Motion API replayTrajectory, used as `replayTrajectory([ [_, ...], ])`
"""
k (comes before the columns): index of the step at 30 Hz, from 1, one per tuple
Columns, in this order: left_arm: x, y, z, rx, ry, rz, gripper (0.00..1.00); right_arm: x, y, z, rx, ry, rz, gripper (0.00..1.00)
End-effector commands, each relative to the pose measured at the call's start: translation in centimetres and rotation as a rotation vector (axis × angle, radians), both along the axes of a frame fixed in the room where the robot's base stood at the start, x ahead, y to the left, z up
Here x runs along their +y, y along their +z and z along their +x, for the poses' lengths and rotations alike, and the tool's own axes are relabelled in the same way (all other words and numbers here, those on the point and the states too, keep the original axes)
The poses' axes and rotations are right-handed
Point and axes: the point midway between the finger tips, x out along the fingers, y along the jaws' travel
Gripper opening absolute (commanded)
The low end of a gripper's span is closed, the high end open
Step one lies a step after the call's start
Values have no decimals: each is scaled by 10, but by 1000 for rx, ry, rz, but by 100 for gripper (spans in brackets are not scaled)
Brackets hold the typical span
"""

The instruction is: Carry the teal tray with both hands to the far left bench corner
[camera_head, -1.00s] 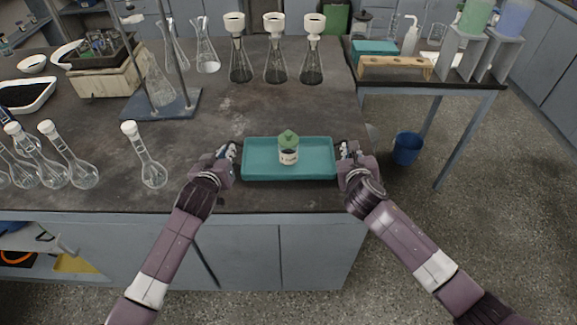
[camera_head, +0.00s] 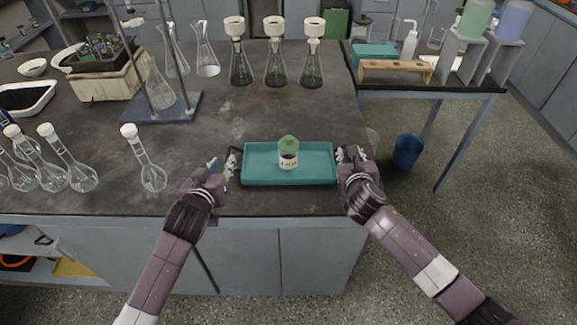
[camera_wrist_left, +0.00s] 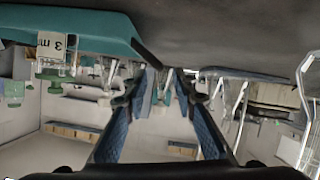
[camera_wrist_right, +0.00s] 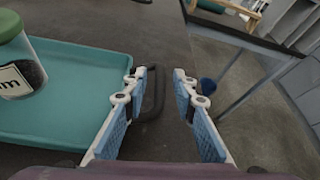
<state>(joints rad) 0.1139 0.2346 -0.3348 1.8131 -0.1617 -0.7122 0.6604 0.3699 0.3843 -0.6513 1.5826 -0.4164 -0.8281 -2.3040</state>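The teal tray (camera_head: 262,178) lies flat on the dark bench top near its front right corner. A small jar with a green lid (camera_head: 288,153) and a label stands upright in it. Dark handles stick out at the tray's ends; the right one (camera_wrist_right: 156,98) shows in the right wrist view. My left gripper (camera_head: 223,163) is open and empty just left of the tray, its fingertips close to the left handle (camera_wrist_left: 146,56). My right gripper (camera_wrist_right: 160,72) is open at the right end, with the right handle between its fingers in that view; contact cannot be told.
Several round-bottomed flasks (camera_head: 153,178) stand on the bench's left front. A stand with a blue base (camera_head: 135,108), a wooden box (camera_head: 105,86) and funnel-topped flasks (camera_head: 275,70) stand behind. Bare bench top (camera_head: 222,118) lies between. A blue bucket (camera_head: 407,150) stands on the floor right.

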Motion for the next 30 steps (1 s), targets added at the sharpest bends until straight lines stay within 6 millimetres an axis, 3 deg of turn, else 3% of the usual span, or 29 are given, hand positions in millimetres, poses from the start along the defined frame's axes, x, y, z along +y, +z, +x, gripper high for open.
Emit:
replayTrajectory([
  [9,5,19,-48,1,0,0,26,0,0,0,0,0,0,25],
  [19,6,25,-62,0,1,1,26,1,2,-6,-1,1,-1,25],
  [30,6,25,-62,0,1,0,26,5,24,-60,0,1,-1,25],
])
